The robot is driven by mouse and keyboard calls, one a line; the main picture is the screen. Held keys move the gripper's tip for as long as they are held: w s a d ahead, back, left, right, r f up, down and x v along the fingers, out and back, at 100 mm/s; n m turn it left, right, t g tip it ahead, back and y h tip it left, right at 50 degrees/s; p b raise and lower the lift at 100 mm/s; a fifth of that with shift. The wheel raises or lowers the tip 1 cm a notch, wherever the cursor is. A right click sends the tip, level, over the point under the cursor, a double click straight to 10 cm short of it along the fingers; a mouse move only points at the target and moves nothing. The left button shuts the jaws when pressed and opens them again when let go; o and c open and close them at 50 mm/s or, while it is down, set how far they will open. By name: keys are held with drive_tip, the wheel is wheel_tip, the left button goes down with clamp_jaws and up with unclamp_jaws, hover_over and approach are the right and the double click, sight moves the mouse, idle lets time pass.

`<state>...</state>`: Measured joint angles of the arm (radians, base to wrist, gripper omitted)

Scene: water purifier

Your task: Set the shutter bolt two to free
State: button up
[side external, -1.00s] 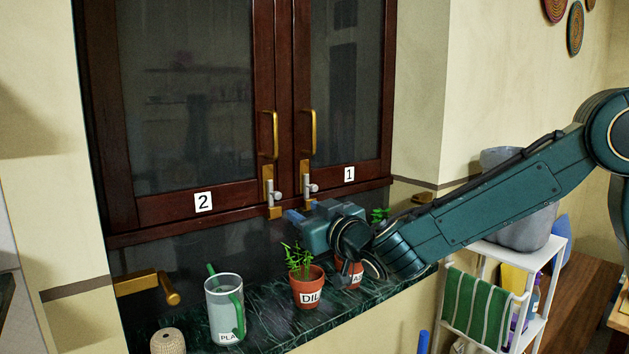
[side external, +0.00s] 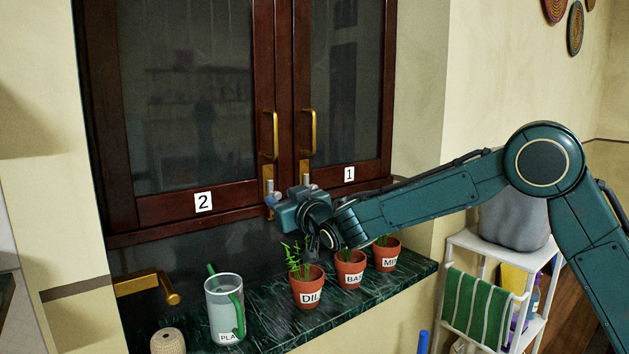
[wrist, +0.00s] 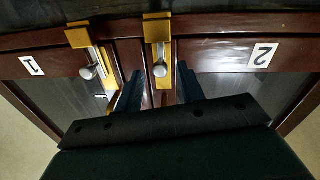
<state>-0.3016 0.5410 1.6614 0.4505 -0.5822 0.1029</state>
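Shutter panel 2 (side external: 190,100) is the left dark wooden one, with a "2" label, which shows upside down in the wrist view (wrist: 262,56). Its bolt (wrist: 159,60) has a silver knob on a brass plate and reaches the brass keeper on the sill rail; in the side view its lower part is hidden by my gripper (side external: 278,203). In the wrist view my gripper's dark fingers (wrist: 158,90) are apart and empty, one to each side of bolt two's plate. The knob lies beyond the fingertips, and I see no contact.
Bolt one (wrist: 88,65) is close beside, on shutter panel 1 (side external: 345,90). Brass handles (side external: 275,135) stand out above both bolts. Potted herbs (side external: 308,289) and a glass watering jug (side external: 225,309) stand on the green marble sill (side external: 360,300) below.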

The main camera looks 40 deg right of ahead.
sight(279, 196)
drive_tip(key=shift+w+d, duration=0.1)
drive_tip(key=shift+w, duration=1.5)
clamp_jaws()
